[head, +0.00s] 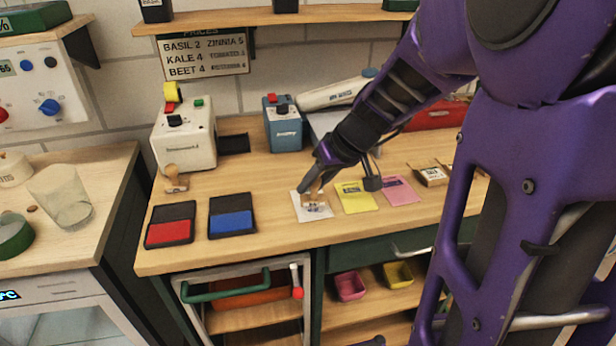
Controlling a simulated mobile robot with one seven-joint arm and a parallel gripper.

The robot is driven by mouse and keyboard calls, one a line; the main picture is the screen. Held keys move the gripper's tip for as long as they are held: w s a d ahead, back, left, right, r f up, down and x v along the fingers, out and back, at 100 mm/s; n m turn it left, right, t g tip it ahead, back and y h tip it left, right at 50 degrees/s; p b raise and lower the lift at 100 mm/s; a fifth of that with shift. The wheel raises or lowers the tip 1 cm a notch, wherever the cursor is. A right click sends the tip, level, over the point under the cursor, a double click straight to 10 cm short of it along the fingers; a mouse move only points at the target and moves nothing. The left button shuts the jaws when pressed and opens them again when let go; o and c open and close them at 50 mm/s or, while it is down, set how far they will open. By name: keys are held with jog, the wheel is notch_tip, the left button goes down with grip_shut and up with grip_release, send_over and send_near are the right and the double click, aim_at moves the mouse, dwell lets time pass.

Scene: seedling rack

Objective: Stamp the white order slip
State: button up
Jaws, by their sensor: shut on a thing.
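The white order slip (326,213) lies flat on the wooden counter, left of the yellow slip (356,197) and pink slip (398,191). My gripper (313,194) is over the white slip, shut on a small wooden stamp (313,201). The stamp is at or just above the paper; I cannot tell whether it touches. Dark marks show on the slip near the stamp, too small to read. A second wooden stamp (175,179) stands at the left of the counter. A red ink pad (169,233) and a blue ink pad (232,222) lie open at the front left.
A white machine (185,140) and a blue box (283,128) stand at the back. A small labelled packet (432,176) lies right of the pink slip. The counter between the blue pad and the white slip is clear. My arm hides much of the right side.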

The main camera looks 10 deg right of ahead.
jog(key=shift+r+p, duration=1.2)
jog(key=shift+r, duration=1.15)
